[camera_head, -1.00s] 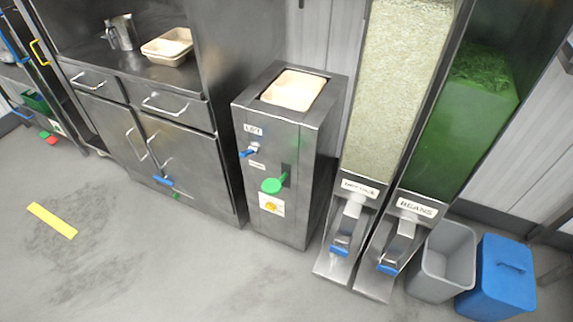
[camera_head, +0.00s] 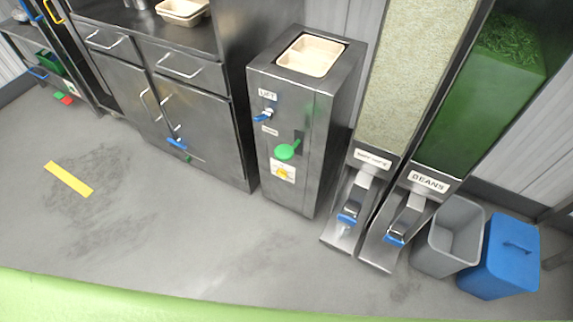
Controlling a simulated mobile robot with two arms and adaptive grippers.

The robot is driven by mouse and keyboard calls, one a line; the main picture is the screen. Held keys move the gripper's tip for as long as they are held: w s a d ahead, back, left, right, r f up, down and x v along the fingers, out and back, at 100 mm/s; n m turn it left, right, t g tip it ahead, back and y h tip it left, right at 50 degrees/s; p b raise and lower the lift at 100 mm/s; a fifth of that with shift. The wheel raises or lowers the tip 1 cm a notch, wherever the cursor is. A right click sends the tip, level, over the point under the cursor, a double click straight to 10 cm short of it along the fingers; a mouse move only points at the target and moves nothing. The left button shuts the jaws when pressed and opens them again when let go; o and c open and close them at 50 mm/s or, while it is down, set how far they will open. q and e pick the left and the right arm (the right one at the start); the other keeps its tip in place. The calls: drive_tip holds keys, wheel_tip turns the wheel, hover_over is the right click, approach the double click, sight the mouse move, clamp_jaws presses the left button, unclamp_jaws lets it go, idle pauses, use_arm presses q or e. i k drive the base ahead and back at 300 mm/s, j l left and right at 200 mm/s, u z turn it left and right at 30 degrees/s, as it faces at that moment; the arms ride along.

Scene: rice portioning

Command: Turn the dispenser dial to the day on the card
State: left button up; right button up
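A steel cabinet machine (camera_head: 292,130) stands in the middle, with a label that seems to read LIFT and a blue lever (camera_head: 263,116) on its front. A green round knob (camera_head: 287,150) sits lower on the front beside a dark slot. Below it is a white label with a yellow round part (camera_head: 282,173); its markings are too small to read. To the right stand a tall rice dispenser (camera_head: 400,85) and a green-filled dispenser labelled BEANS (camera_head: 470,120), each with a blue-tipped lever. I cannot make out a dial with days or a day card. Neither gripper is in view.
A pale tray (camera_head: 309,55) sits in the machine's top. A steel counter with drawers (camera_head: 190,100) is at left. A grey bin (camera_head: 448,238) and a blue lidded bin (camera_head: 505,258) stand at right. A green band of unclear origin crosses the bottom.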

sight(282, 173)
drive_tip(key=i+j+z, duration=0.15)
drive_tip(key=j, duration=0.4)
drive_tip(key=i+j+z, duration=0.1)
drive_tip(key=i+j, duration=0.15)
drive_tip(key=j, duration=0.3)
drive_tip(key=i+j+z, duration=0.15)
drive_tip(key=j, duration=0.4)
drive_tip(key=i+j+z, duration=0.1)
drive_tip(key=j, duration=0.5)
drive_tip(key=i+j+z, duration=0.15)
drive_tip(key=j, duration=0.45)
drive_tip(key=j+z, duration=0.1)
drive_tip(key=j, duration=0.5)
drive_tip(key=l, duration=0.25)
drive_tip(key=k+l, duration=0.1)
drive_tip(key=l, duration=0.2)
